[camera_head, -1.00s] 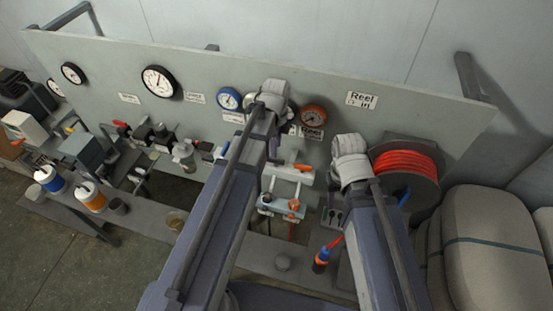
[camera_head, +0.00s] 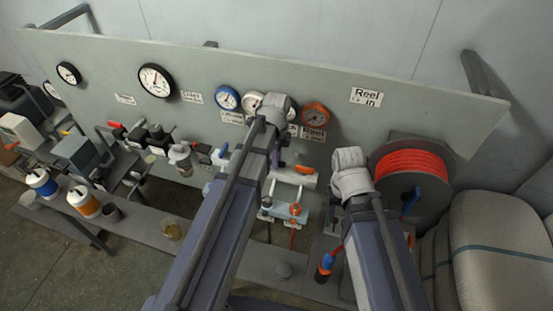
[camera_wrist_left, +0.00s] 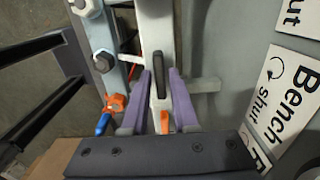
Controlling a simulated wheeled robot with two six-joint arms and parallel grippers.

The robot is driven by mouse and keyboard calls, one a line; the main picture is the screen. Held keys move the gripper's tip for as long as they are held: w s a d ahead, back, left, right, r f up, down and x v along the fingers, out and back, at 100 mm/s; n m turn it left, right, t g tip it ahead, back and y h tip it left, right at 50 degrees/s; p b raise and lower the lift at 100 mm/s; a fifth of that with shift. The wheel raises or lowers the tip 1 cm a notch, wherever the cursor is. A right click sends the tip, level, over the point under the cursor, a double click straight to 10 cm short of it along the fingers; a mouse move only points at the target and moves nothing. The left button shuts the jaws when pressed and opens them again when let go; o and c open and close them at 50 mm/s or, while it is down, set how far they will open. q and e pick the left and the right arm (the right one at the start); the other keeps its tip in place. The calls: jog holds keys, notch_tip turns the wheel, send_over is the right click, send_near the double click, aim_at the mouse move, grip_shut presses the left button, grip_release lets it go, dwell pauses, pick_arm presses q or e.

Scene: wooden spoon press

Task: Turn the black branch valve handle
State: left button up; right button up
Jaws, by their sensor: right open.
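In the left wrist view, a small black handle (camera_wrist_left: 160,74) sits on a pale grey vertical fitting (camera_wrist_left: 157,37). My left gripper (camera_wrist_left: 160,76) is open, its two purple fingers on either side of the black handle. Narrow gaps seem to remain; whether either finger touches it I cannot tell. An orange lever (camera_wrist_left: 164,122) shows between the fingers, nearer the palm. In the head view the black handle is hidden behind my left arm and wrist. My right gripper (camera_head: 349,190) is open at the right, left of the reel, its fingers mostly hidden by its wrist.
Gauges, including a blue one (camera_head: 228,98) and an orange one (camera_head: 315,116), line the back panel (camera_head: 420,105). Another orange lever (camera_head: 304,170) lies right of my left gripper. A red hose reel (camera_head: 410,166) stands at right. An orange-and-blue fitting (camera_wrist_left: 112,108) is close left of the fingers.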

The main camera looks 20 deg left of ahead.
pick_arm(q)
grip_shut()
jog(key=shift+n, duration=0.4)
jog(key=n, duration=0.6)
jog(key=shift+n, duration=0.4)
jog(key=n, duration=1)
jog(key=shift+n, duration=0.3)
